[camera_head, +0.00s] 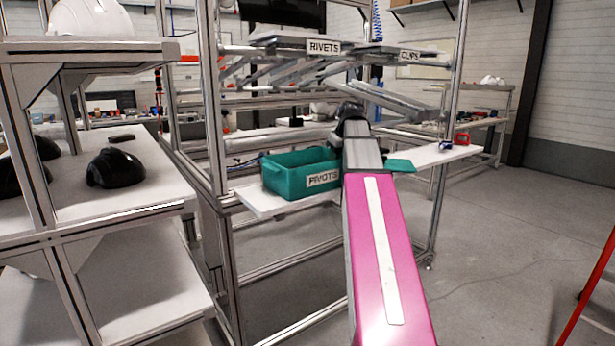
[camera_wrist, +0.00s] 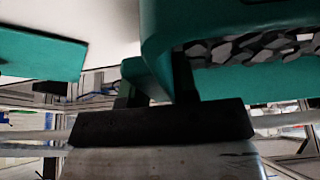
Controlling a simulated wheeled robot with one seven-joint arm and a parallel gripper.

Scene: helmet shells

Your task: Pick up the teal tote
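The teal tote (camera_head: 285,182), labelled PIVOTS, stands upright on a white shelf board (camera_head: 262,203) in the head view. My arm covers its right end. In the wrist view the tote (camera_wrist: 220,25) fills the upper right, close up, with grey pieces inside. My gripper (camera_wrist: 158,85) is at the tote's end, its dark fingers on either side of a teal projecting part (camera_wrist: 143,75). Whether the fingers press on that part is not clear.
A flat teal piece (camera_head: 400,165) lies on the board right of my arm. Small blue and red items (camera_head: 462,140) sit at its right end. Metal rack posts and sloped RIVETS and CLIPS shelves surround it. A left rack holds black helmet shells (camera_head: 115,168).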

